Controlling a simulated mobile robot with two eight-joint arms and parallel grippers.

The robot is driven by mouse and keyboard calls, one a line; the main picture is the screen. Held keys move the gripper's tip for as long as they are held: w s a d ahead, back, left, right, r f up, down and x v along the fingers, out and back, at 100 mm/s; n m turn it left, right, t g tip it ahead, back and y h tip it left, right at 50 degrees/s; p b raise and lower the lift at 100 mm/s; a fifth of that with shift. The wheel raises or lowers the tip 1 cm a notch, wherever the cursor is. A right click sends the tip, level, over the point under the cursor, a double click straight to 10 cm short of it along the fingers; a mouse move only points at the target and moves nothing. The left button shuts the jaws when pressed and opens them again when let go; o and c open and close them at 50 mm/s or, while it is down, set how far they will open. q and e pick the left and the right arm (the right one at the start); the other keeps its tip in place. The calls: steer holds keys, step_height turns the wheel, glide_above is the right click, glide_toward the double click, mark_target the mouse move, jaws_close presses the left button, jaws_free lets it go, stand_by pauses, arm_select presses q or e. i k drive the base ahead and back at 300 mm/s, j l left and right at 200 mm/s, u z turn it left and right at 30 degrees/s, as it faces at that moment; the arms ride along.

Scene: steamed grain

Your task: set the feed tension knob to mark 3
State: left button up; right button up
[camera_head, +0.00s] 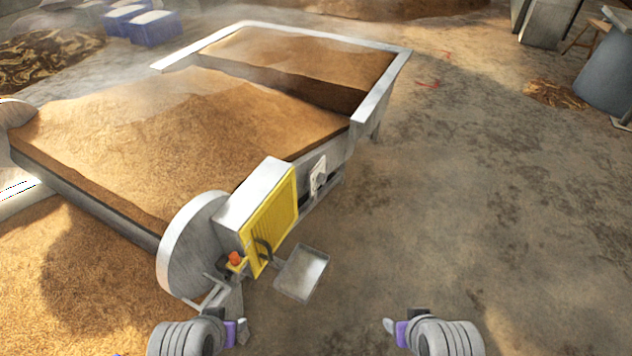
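A machine with a yellow louvred panel (270,222) stands left of centre, against the grain bed. A pale plate with a dark round part (318,177) sits on its side, right of the yellow panel; this may be the feed tension knob, but its marks are too small to read. An orange knob-like part (235,258) sits low at the machine's near end. My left gripper (238,331) is at the bottom edge, below the machine and apart from it. My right gripper (391,326) is over bare floor, touching nothing. Finger opening is unclear on both.
A small metal tray (301,273) juts out from the machine's front. A round metal disc (188,245) stands at its left end. Steaming grain (175,130) fills the bed behind. The floor (480,200) to the right is clear, with a blue-grey barrel (606,75) far right.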

mark_target(321, 178)
steer(key=i+l+u, duration=0.1)
steer(key=u, duration=0.25)
steer(key=l+u, duration=0.2)
steer(key=u, duration=0.15)
steer(key=i+l+u, duration=0.1)
steer(key=u, duration=0.2)
steer(key=l+u, duration=0.4)
steer(key=l, duration=1.7)
